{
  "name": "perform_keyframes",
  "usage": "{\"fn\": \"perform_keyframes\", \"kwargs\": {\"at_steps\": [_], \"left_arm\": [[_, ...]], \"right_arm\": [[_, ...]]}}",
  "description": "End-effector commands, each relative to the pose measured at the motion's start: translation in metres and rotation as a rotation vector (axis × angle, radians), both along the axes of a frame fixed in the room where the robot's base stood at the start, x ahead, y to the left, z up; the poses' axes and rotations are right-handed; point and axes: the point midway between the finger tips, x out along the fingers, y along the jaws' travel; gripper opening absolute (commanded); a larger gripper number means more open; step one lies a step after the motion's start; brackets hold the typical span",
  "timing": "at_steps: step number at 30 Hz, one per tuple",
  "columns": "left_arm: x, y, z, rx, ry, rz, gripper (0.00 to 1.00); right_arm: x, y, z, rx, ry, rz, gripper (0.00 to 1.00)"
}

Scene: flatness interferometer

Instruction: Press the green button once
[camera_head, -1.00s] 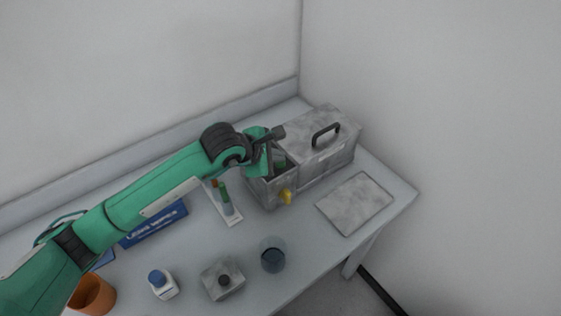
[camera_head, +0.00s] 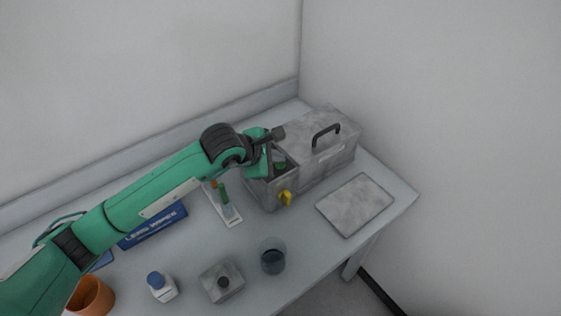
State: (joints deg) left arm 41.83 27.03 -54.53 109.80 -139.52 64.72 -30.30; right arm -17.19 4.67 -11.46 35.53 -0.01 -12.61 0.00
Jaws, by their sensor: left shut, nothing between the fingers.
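The grey instrument (camera_head: 325,160) stands at the back right of the table, with a black handle on its lid. A lower grey box section (camera_head: 268,190) at its left end has a yellow knob (camera_head: 285,198) on its front. A small green round part (camera_head: 281,166), which looks like the green button, shows on top of this section. My left gripper (camera_head: 272,165) is shut and empty, pointing down over the section beside the green part. I cannot tell whether it touches anything. My right gripper is not in view.
A grey flat plate (camera_head: 356,204) lies at the right. A glass beaker (camera_head: 272,256), a grey block with a dark knob (camera_head: 222,281), a white bottle with blue cap (camera_head: 161,287) and an orange cup (camera_head: 92,296) stand along the front. A blue box (camera_head: 155,226) lies under my arm.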

Motion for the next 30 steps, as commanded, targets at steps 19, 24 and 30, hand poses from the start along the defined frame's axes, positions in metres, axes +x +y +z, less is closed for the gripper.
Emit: {"fn": "perform_keyframes", "kwargs": {"at_steps": [19,24,30], "left_arm": [[0.000,0.000,0.016,0.000,-0.001,0.000,0.00],[0.000,0.000,0.030,-0.001,-0.004,0.000,0.00],[0.000,0.000,0.050,-0.001,-0.002,0.000,0.00]], "right_arm": [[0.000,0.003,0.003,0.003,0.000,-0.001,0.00],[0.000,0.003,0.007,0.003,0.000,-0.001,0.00],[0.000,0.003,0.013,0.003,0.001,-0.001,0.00]]}}
